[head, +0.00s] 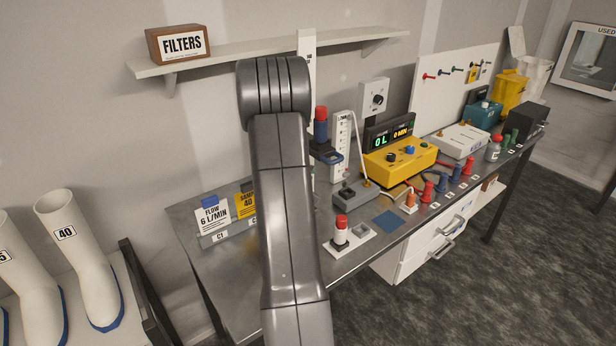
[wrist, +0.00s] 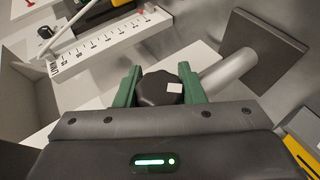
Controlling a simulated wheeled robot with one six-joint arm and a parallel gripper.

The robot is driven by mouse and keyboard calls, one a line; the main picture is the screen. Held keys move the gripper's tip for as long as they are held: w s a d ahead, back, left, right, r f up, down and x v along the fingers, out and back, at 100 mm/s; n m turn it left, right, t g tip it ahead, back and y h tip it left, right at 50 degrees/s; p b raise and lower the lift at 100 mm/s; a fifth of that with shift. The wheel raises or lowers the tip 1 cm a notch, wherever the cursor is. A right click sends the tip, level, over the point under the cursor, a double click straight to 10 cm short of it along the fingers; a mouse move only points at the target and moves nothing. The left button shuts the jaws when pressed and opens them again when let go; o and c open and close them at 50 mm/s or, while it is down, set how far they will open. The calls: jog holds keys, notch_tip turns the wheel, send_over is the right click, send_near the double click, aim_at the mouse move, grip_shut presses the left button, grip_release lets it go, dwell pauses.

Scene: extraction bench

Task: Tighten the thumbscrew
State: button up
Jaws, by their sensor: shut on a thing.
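The thumbscrew, a black lobed knob (wrist: 161,88) with a small white mark, sits between the green fingers of my gripper (wrist: 158,86) in the wrist view. The fingers are shut on it from both sides.
A white scale (wrist: 105,40) lies left of my gripper in the wrist view; a grey cylinder (wrist: 226,70) is at right. In the head view a yellow meter box (head: 400,160), a red-capped vial (head: 341,230) and sign cards (head: 213,215) stand on the bench. A shelf (head: 240,52) runs above.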

jog(key=shift+f, duration=0.1)
dwell(0.3)
jog(key=o, duration=1)
jog(key=v, duration=1.4)
jog(key=shift+w+d, duration=0.1)
jog(key=shift+d, duration=0.05)
